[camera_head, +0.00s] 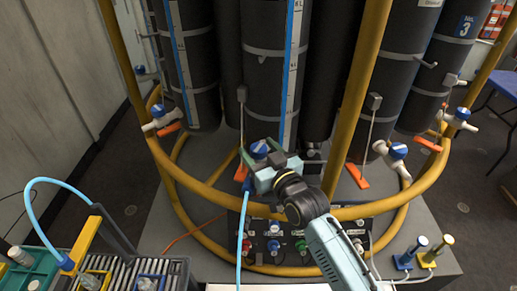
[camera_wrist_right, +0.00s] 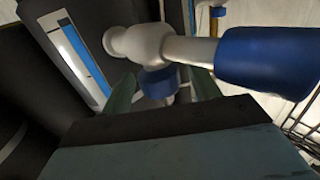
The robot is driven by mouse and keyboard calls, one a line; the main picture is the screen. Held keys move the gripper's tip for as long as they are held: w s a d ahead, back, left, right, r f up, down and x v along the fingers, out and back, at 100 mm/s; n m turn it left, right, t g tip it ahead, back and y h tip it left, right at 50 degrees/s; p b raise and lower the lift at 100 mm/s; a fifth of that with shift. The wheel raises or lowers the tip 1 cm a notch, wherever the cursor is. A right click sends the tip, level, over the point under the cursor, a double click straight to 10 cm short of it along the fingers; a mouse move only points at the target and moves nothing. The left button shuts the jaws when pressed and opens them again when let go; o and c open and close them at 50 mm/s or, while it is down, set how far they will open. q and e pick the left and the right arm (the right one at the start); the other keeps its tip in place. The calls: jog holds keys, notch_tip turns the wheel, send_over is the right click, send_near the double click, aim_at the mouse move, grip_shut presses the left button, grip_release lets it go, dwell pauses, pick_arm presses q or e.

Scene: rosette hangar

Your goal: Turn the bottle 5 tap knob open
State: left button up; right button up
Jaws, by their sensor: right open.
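A white tap (camera_wrist_right: 142,42) with a blue knob (camera_wrist_right: 158,82) fills the upper middle of the right wrist view. In the head view its blue knob (camera_head: 259,149) shows in front of the middle dark bottle (camera_head: 263,85). I cannot read a number 5 on that bottle. My right gripper (camera_head: 264,169) is open at this tap. In the right wrist view its two greenish fingers stand on either side of the knob; I cannot tell whether they touch it. A blue sleeve (camera_wrist_right: 268,58) sits on the tap's right end. My left gripper is out of view.
A yellow ring rail (camera_head: 208,192) runs around the bottles, with a yellow upright (camera_head: 357,95) right of the gripper. Other blue-knobbed taps stand left (camera_head: 158,111) and right (camera_head: 398,151). A pale blue hose (camera_head: 240,235) hangs below. A socket panel (camera_head: 275,247) is below.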

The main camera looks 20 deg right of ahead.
jog(key=shift+w+a, duration=0.1)
jog(key=shift+w, duration=0.25)
jog(key=shift+c, duration=0.4)
jog(key=c, duration=0.9)
jog(key=shift+n+y, duration=0.6)
jog(key=shift+y, duration=0.2)
jog(key=shift+g+y, duration=0.4)
jog(key=o, duration=1)
